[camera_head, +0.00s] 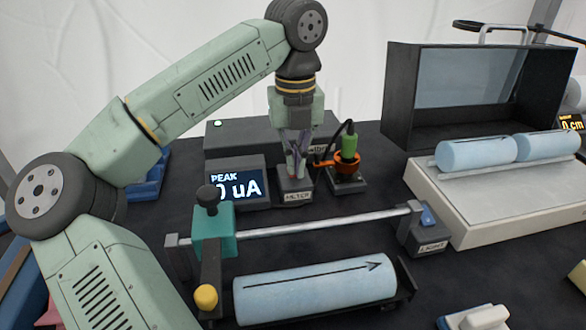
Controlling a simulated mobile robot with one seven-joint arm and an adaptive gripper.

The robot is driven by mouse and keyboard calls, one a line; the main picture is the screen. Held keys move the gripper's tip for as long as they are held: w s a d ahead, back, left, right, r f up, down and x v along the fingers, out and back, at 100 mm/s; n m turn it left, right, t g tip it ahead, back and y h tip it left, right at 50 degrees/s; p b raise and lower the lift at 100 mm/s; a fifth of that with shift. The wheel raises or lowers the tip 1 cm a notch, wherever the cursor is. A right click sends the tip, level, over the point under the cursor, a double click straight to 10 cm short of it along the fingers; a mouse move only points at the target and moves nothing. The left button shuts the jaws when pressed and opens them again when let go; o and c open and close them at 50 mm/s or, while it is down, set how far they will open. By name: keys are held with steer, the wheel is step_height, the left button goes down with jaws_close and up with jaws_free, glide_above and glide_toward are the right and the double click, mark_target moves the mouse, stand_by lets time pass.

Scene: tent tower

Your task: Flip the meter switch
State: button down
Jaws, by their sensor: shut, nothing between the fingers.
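A small grey box (297,198) stands on the dark table near the middle of the view. Its front label looks like "METER" but is blurred. My gripper (298,170) points down right over this box, with its fingers shut and empty. The fingertips are at or just above the box top; I cannot tell whether they touch it. The fingers hide the switch and its position. The meter display (237,186), left of the box, is lit and reads "PEAK 0 uA", its first digit partly covered by a black knob.
A green part in an orange holder (347,160) stands close to the right of my gripper. In front is a rail (320,222) with a teal slider (213,232) and a blue cylinder (315,290) with an arrow. A box labelled "LIGHT" (430,247) stands at right.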

steer(key=shift+f, duration=0.25)
steer(key=shift+r+p, duration=2.45)
steer(key=shift+r, duration=1.1)
steer(key=shift+f, duration=0.1)
